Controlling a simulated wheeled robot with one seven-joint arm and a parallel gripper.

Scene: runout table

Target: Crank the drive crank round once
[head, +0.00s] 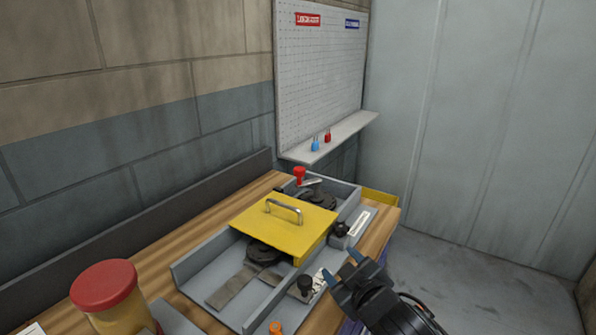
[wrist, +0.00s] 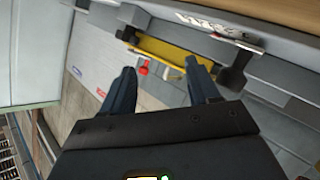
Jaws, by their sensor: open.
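A crank with a black handle (head: 306,284) is on the near side of the grey machine, by a white plate. I take it as the drive crank. In the wrist view, a dark handle on a short metal arm (wrist: 238,72) is probably the same crank, right of the fingers. A second black knob (head: 341,229) sits further along that side. My gripper (head: 343,267) is open and empty, in front of the machine, just right of the crank and apart from it. Its two fingers (wrist: 160,66) show with nothing between them.
A yellow cover (head: 280,228) with a metal handle lies across the machine. A red knob (head: 299,174) stands behind it. A red-topped yellow post (head: 105,290) is at the left front. Red and blue padlocks (head: 316,145) sit on the wall shelf. Floor is clear at right.

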